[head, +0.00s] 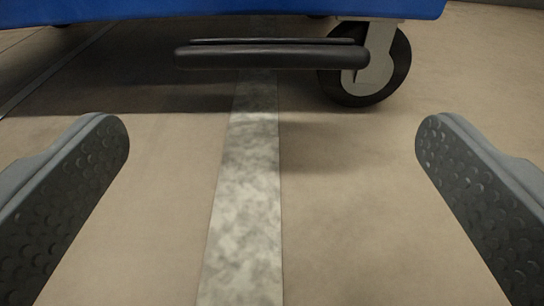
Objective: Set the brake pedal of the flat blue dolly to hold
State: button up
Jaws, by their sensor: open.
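The flat blue dolly (240,9) spans the top of the head view; only its lower edge shows. A black brake pedal (265,56) sticks out under that edge as a flat horizontal bar, beside a caster wheel (365,70) with a grey hub at the right. A thinner black strip lies along the top of the bar. I cannot tell from this view which setting the pedal is in. My gripper (272,145) is open and empty, its two fingers wide apart, in front of the pedal and not touching it.
The floor (350,220) is beige and clear between my fingers and the dolly. A pale worn stripe (245,200) runs along it towards the dolly. The dolly casts a shadow around the caster.

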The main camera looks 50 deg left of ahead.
jog(key=v, duration=1.1)
jog(key=shift+s+d, duration=0.1)
jog(key=shift+s, duration=0.05)
